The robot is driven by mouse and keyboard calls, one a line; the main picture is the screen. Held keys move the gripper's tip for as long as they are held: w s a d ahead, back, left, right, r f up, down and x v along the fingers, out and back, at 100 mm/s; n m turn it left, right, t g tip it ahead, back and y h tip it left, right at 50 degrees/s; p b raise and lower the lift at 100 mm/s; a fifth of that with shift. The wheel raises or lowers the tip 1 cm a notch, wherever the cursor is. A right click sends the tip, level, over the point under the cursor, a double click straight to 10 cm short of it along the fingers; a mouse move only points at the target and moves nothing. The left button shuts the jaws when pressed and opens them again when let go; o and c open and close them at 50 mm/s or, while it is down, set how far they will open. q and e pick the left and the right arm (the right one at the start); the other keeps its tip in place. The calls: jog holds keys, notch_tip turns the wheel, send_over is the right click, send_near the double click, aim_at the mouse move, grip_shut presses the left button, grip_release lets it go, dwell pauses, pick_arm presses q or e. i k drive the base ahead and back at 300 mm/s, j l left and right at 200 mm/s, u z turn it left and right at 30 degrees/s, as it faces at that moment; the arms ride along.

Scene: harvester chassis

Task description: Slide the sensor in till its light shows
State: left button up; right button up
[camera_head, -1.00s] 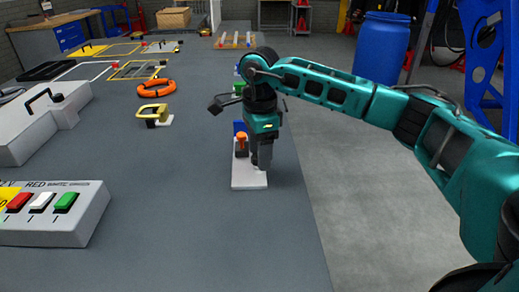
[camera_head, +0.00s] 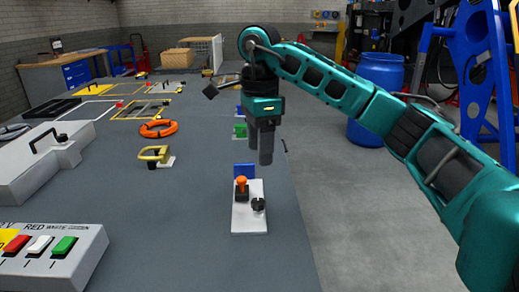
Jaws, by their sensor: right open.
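A white plate (camera_head: 248,222) lies on the grey table near its right edge. On it stand an orange-topped dark part (camera_head: 241,188) and a small black round knob (camera_head: 258,205), with a blue block (camera_head: 244,170) behind. I cannot tell which part is the sensor, and I see no lit light on them. My right gripper (camera_head: 260,158) points down above and behind the plate, open and empty, clear of the parts. My left gripper is not in view.
A button box (camera_head: 60,260) with red, white and green buttons is at front left. A yellow handle (camera_head: 154,153), an orange ring (camera_head: 158,128) and a white case (camera_head: 35,160) lie farther back. A blue barrel (camera_head: 380,75) stands off the table.

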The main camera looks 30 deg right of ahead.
aim_at(242, 192)
jog(key=k, duration=1)
